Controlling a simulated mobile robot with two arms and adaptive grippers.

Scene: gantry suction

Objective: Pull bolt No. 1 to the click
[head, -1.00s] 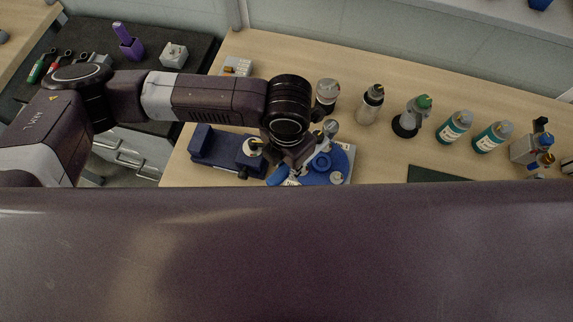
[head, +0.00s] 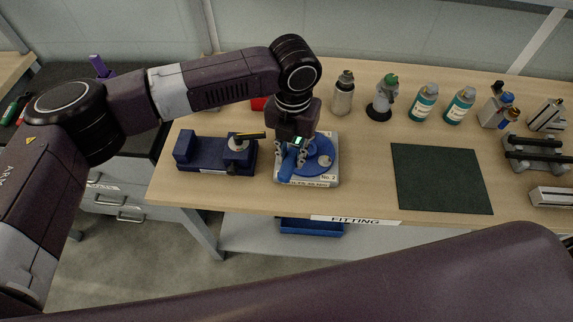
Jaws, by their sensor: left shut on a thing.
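A pale plate (head: 331,171) with a round blue flange (head: 319,155) lies on the bench. A "No. 2" label shows at its lower right, with a line of small print along its front edge. I cannot make out bolt No. 1; the gripper covers the left part of the flange. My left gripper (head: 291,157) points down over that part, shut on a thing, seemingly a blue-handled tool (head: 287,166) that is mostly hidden. I cannot tell whether it touches a bolt. A small green light shows at the gripper. My right gripper is not in view.
A dark blue fixture (head: 205,155), with a black-and-yellow bar (head: 251,136) over a white disc, stands left of the plate. A dark mat (head: 440,180) lies empty to the right. Bottles (head: 424,102) and metal devices (head: 535,150) stand behind and right. A "FITTING" label (head: 355,221) marks the front edge.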

